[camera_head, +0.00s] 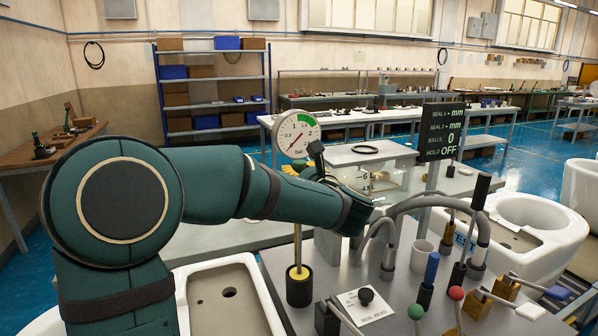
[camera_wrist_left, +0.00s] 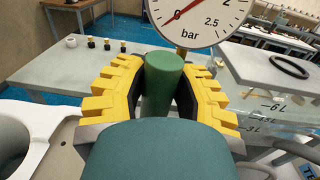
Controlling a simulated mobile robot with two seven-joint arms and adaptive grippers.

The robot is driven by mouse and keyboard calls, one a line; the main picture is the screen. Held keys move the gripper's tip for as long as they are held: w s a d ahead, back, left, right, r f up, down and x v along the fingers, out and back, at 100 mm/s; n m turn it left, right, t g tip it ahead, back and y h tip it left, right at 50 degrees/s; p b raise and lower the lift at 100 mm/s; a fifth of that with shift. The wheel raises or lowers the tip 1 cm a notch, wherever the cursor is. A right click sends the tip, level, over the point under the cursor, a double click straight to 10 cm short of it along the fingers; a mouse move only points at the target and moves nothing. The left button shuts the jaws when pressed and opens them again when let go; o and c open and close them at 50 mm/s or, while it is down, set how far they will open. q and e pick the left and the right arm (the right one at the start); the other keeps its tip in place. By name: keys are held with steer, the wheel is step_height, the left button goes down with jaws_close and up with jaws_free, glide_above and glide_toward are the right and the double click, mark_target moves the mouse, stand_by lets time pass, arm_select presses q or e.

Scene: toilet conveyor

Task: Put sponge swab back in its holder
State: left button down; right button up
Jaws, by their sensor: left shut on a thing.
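My left gripper (camera_wrist_left: 165,70) has yellow ridged fingers with black pads, closed around a dark green upright cylinder (camera_wrist_left: 162,88). This looks like the sponge swab's handle; no sponge end shows, and its lower part is hidden behind the teal part of my wrist. In the head view my left arm reaches right across the bench, and only a bit of yellow finger (camera_head: 291,168) shows behind it, below the gauge. A whitish cup (camera_head: 422,256) stands open on the grey bench; I cannot tell whether it is the swab's holder. My right gripper is out of view.
A pressure gauge (camera_head: 299,133) on a yellow pole stands close to the gripper. Bent grey pipes (camera_head: 437,203), a blue-handled tool (camera_head: 431,269) and several ball-topped levers crowd the grey bench (camera_head: 395,291). A clear tank with litre marks is behind. White toilets (camera_head: 525,233) stand at right.

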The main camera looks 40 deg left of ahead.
arm_select(q)
steer(key=shift+f+b, duration=0.7)
steer(key=shift+f, duration=1.25)
steer(key=c, duration=0.7)
jaws_free()
steer(key=shift+o, duration=0.2)
steer(key=shift+d, duration=0.1)
steer(key=v, duration=1.2)
steer(key=shift+s, duration=0.1)
